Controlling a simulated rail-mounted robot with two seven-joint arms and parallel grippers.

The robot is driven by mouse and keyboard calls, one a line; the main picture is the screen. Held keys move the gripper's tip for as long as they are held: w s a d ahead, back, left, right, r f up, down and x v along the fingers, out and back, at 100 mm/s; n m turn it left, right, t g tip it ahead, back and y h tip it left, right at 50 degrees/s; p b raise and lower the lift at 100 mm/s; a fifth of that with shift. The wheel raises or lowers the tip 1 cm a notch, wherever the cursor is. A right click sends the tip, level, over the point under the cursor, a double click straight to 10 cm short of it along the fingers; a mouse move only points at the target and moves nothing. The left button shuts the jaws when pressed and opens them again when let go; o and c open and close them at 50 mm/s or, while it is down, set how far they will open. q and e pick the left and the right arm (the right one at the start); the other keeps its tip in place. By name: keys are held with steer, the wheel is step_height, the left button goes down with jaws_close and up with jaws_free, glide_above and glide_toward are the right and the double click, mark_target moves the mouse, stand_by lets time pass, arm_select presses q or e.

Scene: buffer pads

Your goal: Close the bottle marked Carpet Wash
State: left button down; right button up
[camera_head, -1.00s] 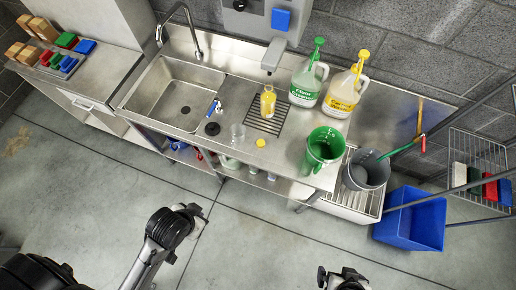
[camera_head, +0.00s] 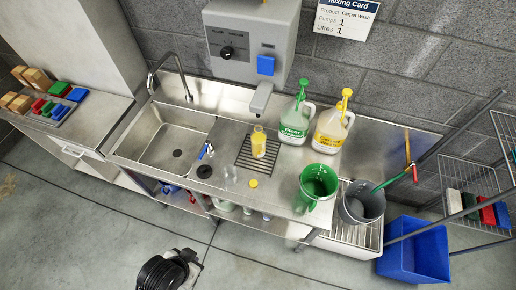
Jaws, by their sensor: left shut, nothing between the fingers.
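A small clear bottle of yellow liquid (camera_head: 259,143) stands upright on the drain grate, with no cap visible on it; its label is too small to read. A yellow cap (camera_head: 253,183) lies on the steel counter in front of it. A yellow-pump jug (camera_head: 331,128) and a green-pump jug (camera_head: 294,122) stand to the right; I cannot clearly read the yellow one's label. My left gripper (camera_head: 186,262) is at the bottom edge, shut and empty, well away from the counter. My right gripper is out of view.
A clear cup (camera_head: 230,176) stands left of the cap. A green jug (camera_head: 316,186) and a grey bucket (camera_head: 362,203) are at the right. The dispenser spout (camera_head: 261,98) is above the grate. The mixing card (camera_head: 342,17) names Carpet Wash. The floor in front is clear.

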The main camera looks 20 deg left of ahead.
arm_select(q)
steer(key=c, duration=1.8)
jaws_free()
steer(key=o, duration=1.3)
steer(key=shift+o, duration=0.2)
steer(key=shift+w, duration=0.15)
